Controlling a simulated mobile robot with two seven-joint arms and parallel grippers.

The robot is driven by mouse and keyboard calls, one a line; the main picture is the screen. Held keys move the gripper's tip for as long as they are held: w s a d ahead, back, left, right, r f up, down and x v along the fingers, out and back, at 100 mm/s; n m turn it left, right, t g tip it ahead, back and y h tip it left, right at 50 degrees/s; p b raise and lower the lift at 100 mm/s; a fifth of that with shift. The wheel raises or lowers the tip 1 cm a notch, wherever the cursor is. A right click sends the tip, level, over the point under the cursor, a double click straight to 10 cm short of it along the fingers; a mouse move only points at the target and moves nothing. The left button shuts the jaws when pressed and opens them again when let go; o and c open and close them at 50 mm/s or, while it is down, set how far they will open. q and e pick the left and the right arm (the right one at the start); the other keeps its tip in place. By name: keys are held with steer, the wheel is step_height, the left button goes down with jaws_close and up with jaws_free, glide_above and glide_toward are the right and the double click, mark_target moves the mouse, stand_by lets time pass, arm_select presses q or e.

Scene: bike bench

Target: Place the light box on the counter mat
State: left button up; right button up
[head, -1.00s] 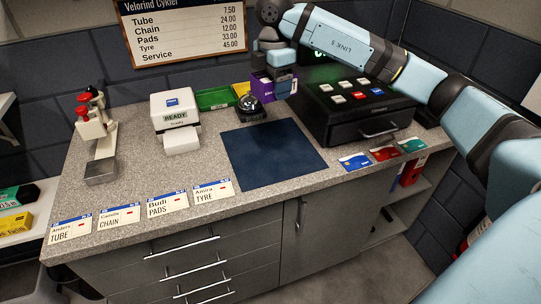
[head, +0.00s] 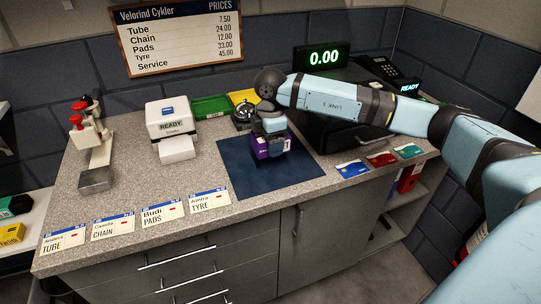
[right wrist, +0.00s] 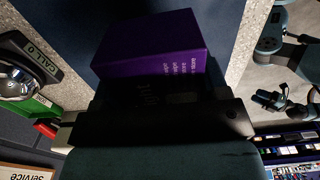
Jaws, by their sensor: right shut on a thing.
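The light box is a small purple box (head: 262,148) with pale print, over the dark blue counter mat (head: 300,167) in the head view. My right gripper (head: 272,137) is shut on it from above. The purple box also fills the middle of the right wrist view (right wrist: 160,45), in front of my gripper's dark jaws (right wrist: 160,120). Whether the box's bottom touches the mat cannot be told. My left gripper is not in view.
A call bell (head: 243,115) stands just behind the mat. A white printer (head: 171,128) is to the left, the black cash drawer (head: 340,133) to the right. Three cards (head: 381,159) lie right of the mat, and name slips (head: 163,213) along the front edge.

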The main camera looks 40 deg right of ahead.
mark_target(271, 163)
step_height(271, 163, down, 5)
steer(key=shift+f, duration=0.1)
stand_by(0.3)
steer(key=o, duration=1)
steer(key=shift+f, duration=0.1)
steer(key=shift+c, duration=0.2)
step_height(271, 163, up, 12)
steer(key=shift+r, duration=0.2)
steer(key=shift+f, duration=0.1)
